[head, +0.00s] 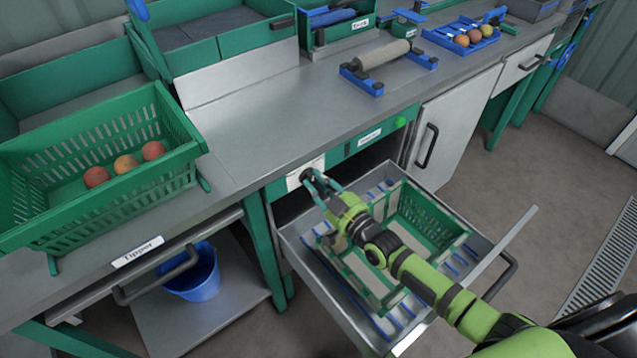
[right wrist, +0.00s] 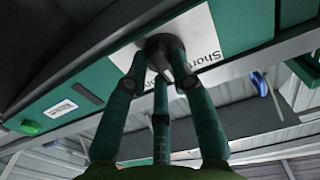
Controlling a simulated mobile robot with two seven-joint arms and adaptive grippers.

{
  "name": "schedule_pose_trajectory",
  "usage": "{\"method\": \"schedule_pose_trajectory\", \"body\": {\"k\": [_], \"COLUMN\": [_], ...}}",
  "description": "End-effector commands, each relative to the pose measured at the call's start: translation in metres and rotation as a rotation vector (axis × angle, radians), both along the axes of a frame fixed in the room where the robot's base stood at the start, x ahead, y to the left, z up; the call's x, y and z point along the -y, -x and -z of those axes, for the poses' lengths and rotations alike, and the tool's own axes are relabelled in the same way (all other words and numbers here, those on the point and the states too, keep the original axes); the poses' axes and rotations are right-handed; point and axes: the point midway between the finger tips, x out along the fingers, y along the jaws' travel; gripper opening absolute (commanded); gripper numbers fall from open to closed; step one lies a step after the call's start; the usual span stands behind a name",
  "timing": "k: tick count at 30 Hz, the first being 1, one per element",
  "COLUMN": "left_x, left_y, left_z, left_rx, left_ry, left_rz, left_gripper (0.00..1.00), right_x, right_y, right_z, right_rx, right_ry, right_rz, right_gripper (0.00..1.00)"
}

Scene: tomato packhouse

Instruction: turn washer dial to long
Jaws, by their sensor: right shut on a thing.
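The black washer dial (head: 306,173) sits on a white label plate (head: 293,181) at the left end of the green washer panel (head: 337,156). My right gripper (head: 313,181) reaches the panel from the front, its fingers closed around the dial. In the right wrist view the dial (right wrist: 160,44) is between the fingertips of the right gripper (right wrist: 160,65). The word "Short" shows on the plate (right wrist: 205,40) beside it; other print is hidden by the fingers. I cannot tell where the dial points. My left gripper is not in view.
Below the panel, an open metal drawer (head: 292,234) holds a green crate (head: 437,212), with my right arm above it. A green button (head: 400,122) is at the panel's right end. A green basket (head: 100,205) with three tomatoes stands left on the counter. A blue bucket (head: 197,275) is underneath.

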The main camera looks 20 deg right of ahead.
Motion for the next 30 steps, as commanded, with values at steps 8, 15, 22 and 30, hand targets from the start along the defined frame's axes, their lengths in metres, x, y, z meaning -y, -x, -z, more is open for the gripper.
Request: {"method": "schedule_pose_trajectory", "body": {"k": [8, 15, 22, 30], "left_x": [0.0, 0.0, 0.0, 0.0], "left_y": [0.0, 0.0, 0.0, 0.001], "left_z": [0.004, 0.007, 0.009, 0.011], "left_rx": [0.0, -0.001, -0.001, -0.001], "left_ry": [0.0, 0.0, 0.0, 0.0], "left_rz": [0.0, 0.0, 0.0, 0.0], "left_gripper": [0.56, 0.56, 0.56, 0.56], "right_x": [0.0, -0.001, -0.001, -0.002], "right_y": [0.0, 0.0, 0.0, 0.001], "right_z": [0.002, 0.003, 0.004, 0.004], "right_rx": [-0.09, -0.163, -0.216, -0.252], "right_ry": [-0.248, -0.447, -0.593, -0.687], "right_rz": [0.0, -0.001, -0.001, -0.001], "right_gripper": [0.0, 0.0, 0.0, 0.0]}}
